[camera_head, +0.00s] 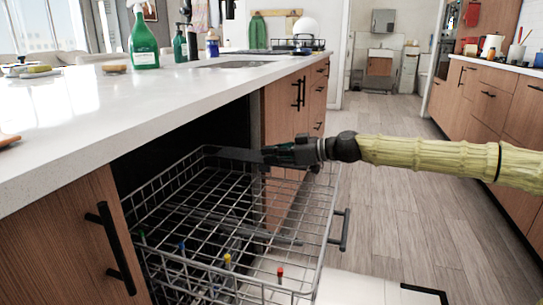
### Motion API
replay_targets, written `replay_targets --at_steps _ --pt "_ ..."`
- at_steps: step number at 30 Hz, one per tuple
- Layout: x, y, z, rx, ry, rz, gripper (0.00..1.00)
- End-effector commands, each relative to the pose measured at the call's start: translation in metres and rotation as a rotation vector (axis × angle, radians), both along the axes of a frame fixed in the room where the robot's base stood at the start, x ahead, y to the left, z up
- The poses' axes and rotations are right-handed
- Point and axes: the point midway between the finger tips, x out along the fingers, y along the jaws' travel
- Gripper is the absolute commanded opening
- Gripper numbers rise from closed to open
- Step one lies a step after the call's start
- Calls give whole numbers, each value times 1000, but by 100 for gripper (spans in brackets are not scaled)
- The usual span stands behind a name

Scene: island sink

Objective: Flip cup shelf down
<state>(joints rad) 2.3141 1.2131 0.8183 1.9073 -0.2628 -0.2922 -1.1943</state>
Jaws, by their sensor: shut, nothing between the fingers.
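A wire dishwasher rack (322,240) is pulled out from under the counter. A dark flat strip (236,154) lies along the far part of the rack, and it may be the cup shelf. Its tilt is hard to tell. My gripper (268,155) is shut at the far right part of the rack, its tips at or close to the right end of this strip. I cannot tell whether they touch. The gripper partly hides that end. A grey bar (245,232) shows lower down through the wires.
The white counter (120,105) overhangs the rack at the left. A green spray bottle (144,40) and other bottles stand on it. Wooden cabinets with black handles flank the opening. Small coloured tips (280,271) show low in the rack. The floor (410,190) at right is clear.

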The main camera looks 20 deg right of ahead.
Motion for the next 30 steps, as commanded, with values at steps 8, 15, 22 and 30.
replay_targets --at_steps 8,15,22,30 --pt "2 4 35 0 -3 6 0" --pt "-12 -12 49 2 -1 6 0" --pt "-32 -36 58 3 -4 7 0" --pt "-52 -60 64 2 -3 7 0"
